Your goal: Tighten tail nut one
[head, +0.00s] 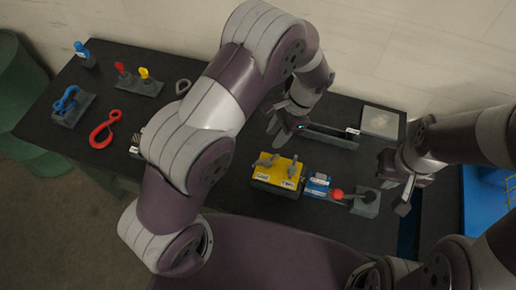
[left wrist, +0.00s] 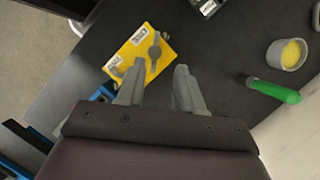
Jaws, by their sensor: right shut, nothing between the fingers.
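A yellow block (head: 291,162) with white labels stands on the dark table, with two grey wing nuts (head: 266,160) on its top. The label text is too small to read, so I cannot tell which nut is tail nut one. The block also shows in the left wrist view (left wrist: 134,50), past the fingertips. My left gripper (head: 277,131) is above the table behind the block. Its fingers (left wrist: 158,82) are apart with nothing between them in the left wrist view. My right gripper (head: 400,203) is shut and empty, right of the block.
A blue part (head: 318,186) and a red ball lever (head: 337,194) sit just right of the block. A grey cup (left wrist: 287,54) with yellow contents and a green-handled tool (left wrist: 275,92) lie nearby. A red hook (head: 104,130) lies at the left.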

